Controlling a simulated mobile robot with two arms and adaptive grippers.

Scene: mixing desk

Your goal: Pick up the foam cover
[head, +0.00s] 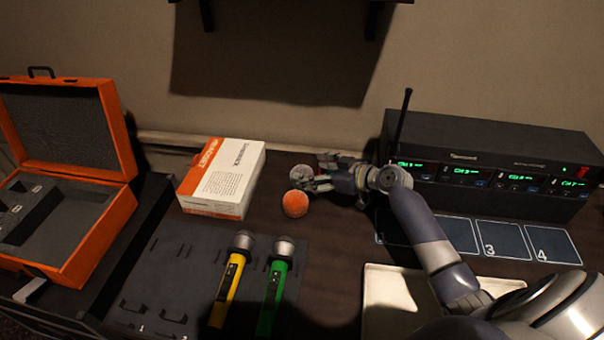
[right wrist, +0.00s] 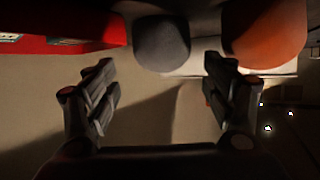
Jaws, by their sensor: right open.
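Two round foam covers stand on the desk right of the white box. The orange foam cover (head: 295,204) is nearer the desk's front, and the grey foam cover (head: 301,172) is just behind it. My right gripper (head: 312,184) comes in from the right, low beside both covers. In the right wrist view its fingers (right wrist: 158,92) are apart with nothing between them. The grey cover (right wrist: 162,43) shows beyond the gap, roughly centred between the tips. The orange cover (right wrist: 265,35) is to the right, past the right fingertip. My left gripper is not in view.
A white and orange box (head: 222,180) stands left of the covers. Yellow (head: 228,288) and green (head: 271,294) microphones lie on a dark mat. An open orange case (head: 70,190) is at the left. A receiver rack (head: 490,150) with an antenna and a pale tray (head: 385,290) are at the right.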

